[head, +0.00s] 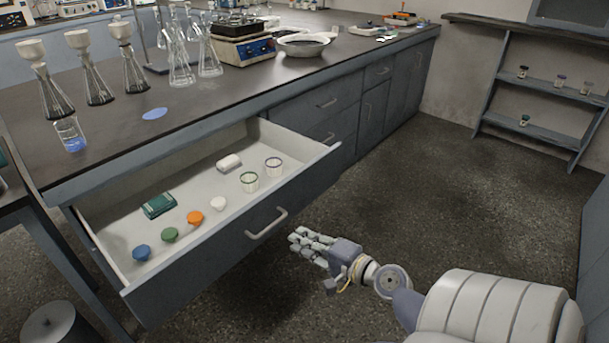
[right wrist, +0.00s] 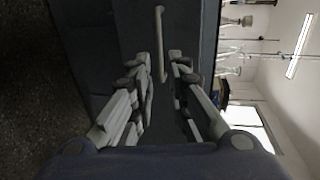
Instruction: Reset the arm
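My right gripper (head: 312,247) comes in from the lower right in the head view, in front of the open drawer (head: 190,264). It is apart from the drawer front and to the right of the metal drawer handle (head: 267,224). In the right wrist view its two fingers (right wrist: 165,95) are spread with a gap between them, and nothing is held. The drawer handle (right wrist: 160,45) shows beyond the fingertips there. My left gripper is not in view.
The drawer holds several coloured caps, a green box (head: 159,205) and two ribbed cups. Flasks with funnels (head: 84,60), a scale (head: 243,50) and a white bowl (head: 304,44) stand on the dark counter. The floor (head: 400,200) right of the drawer is clear. A shelf (head: 545,133) stands at the far right.

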